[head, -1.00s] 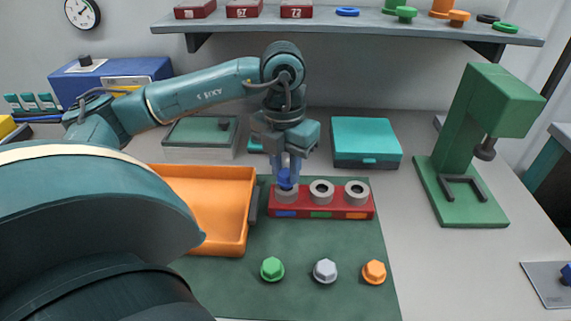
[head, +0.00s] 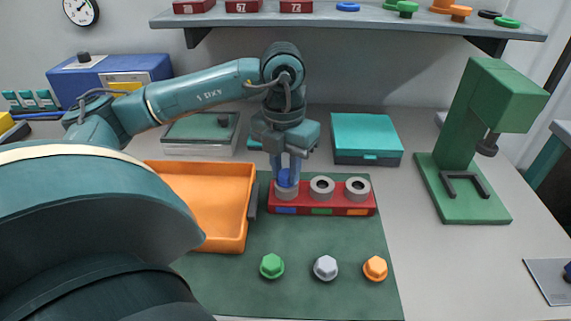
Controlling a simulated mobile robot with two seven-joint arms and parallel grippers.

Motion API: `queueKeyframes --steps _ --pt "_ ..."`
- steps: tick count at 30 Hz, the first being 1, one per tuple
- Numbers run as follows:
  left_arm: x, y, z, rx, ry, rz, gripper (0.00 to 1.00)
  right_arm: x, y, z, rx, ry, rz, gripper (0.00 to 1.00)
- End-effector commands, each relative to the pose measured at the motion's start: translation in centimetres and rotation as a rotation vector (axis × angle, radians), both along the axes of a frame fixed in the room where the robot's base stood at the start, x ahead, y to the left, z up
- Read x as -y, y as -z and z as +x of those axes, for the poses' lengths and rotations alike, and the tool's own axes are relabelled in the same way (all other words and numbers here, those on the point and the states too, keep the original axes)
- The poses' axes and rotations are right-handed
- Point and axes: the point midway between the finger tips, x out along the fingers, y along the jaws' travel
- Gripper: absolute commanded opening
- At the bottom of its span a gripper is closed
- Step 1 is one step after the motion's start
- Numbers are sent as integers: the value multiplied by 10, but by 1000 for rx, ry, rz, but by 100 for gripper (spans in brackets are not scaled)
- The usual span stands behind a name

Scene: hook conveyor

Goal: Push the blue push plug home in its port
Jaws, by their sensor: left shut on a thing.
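The blue push plug (head: 286,178) is upright at the leftmost grey port (head: 286,193) of the red block (head: 321,208). That port sits above a blue label. My left gripper (head: 288,174) points down and is shut on the plug from above. I cannot tell how deep the plug sits, since the fingers and port rim hide its lower part. The other two ports of the block, above green and orange labels, are empty. My right gripper is not in view.
Green (head: 272,266), grey (head: 326,267) and orange (head: 375,268) plugs stand on the green mat in front of the block. An orange tray (head: 230,240) is left of it. A teal box (head: 366,140) and a green press (head: 467,150) stand behind and right.

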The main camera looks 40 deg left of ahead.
Motion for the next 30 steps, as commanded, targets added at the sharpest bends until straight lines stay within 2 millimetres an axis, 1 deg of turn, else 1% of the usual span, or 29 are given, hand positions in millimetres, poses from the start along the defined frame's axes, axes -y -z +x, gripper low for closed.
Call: queueKeyframes --steps 3,4,12,20,23,26,30 --pt "0 2 0 0 0 0 1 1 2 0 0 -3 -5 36" --pt "0 1 0 0 0 0 28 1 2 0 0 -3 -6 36" --pt "0 1 0 0 0 0 50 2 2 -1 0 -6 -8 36" --pt "0 1 0 0 0 0 51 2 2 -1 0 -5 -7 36" --pt "0 1 0 0 0 0 51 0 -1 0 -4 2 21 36" --pt "0 -15 1 5 -1 0 51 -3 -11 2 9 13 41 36" --pt "0 -47 1 7 1 -3 51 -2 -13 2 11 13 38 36"
